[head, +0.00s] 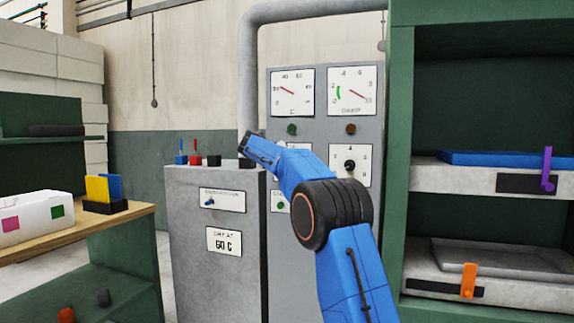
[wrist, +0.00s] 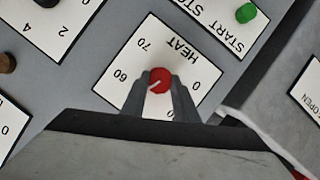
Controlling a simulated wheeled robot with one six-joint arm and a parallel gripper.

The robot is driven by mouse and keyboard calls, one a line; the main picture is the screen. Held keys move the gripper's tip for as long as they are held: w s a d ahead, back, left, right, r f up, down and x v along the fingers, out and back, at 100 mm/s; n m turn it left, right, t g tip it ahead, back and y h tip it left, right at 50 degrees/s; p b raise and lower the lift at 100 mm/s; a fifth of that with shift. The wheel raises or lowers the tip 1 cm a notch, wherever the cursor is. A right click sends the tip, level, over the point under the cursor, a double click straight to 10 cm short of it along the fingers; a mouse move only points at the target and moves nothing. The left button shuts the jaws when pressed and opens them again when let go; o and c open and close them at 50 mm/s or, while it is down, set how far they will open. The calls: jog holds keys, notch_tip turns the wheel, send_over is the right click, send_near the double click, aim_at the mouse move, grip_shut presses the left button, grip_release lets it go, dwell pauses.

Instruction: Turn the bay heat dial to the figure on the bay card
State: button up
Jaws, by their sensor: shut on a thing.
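The heat dial (wrist: 160,79) is a red round knob with a white pointer line, on a white plate marked HEAT (wrist: 181,58). My gripper (wrist: 160,98) is shut on the knob, one grey jaw on each side. In the wrist view the pointer slants to the lower left, a little below the figure 60. The figure 70 shows above it; other figures are partly covered by the jaws. In the head view my blue arm hides the dial and gripper.
A plate with START, STOP and a green button (wrist: 246,13) lies beside the heat plate. Two gauges (head: 292,91) are above on the grey panel (head: 319,129). A black knob (head: 349,165) is to the right. The green press rack (head: 399,120) stands further right.

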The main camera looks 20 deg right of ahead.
jog(key=shift+s+d+m+t+y, duration=0.1)
jog(key=shift+m+t+y, duration=0.55)
jog(key=shift+m, duration=0.65)
jog(key=shift+s+d+m+t+y, duration=0.1)
jog(key=shift+m+t+y, duration=0.35)
jog(key=shift+m+y, duration=0.65)
jog(key=shift+f+m, duration=0.1)
jog(key=shift+m, duration=0.3)
jog(key=o, duration=1)
jog(key=shift+o, duration=0.2)
jog(key=v, duration=1.7)
jog(key=shift+a, duration=0.2)
jog(key=shift+s, duration=0.1)
